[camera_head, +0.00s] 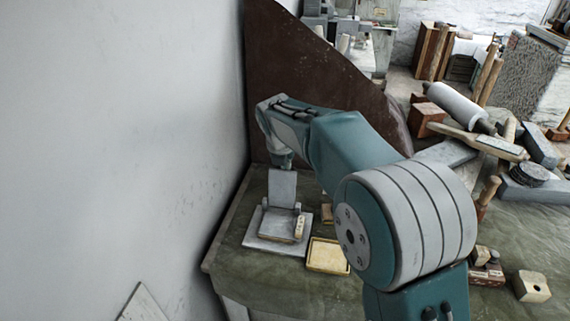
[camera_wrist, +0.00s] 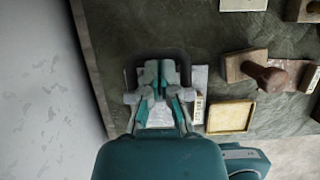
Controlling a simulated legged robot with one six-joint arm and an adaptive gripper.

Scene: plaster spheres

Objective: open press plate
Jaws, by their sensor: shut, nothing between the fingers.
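The small grey press sits on the green-grey bench top, and its flat base (camera_head: 262,243) shows in the head view. Its plate (camera_head: 282,188) stands up at the back of the base, roughly upright, with a wood-edged bed in front. A small pale block sits at the right of the bed. My gripper is mostly hidden by my wrist in the head view, just above the raised plate's top edge. In the wrist view my gripper (camera_wrist: 160,70) is shut and empty over the press (camera_wrist: 198,80), hiding much of it. Whether it touches the plate I cannot tell.
A shallow yellowish tray (camera_head: 328,256) lies right of the press; it also shows in the wrist view (camera_wrist: 230,117). A wooden-handled stamp (camera_wrist: 268,73) is nearby. The white wall (camera_head: 120,130) is close on the left. Rollers, mallets and blocks crowd the right.

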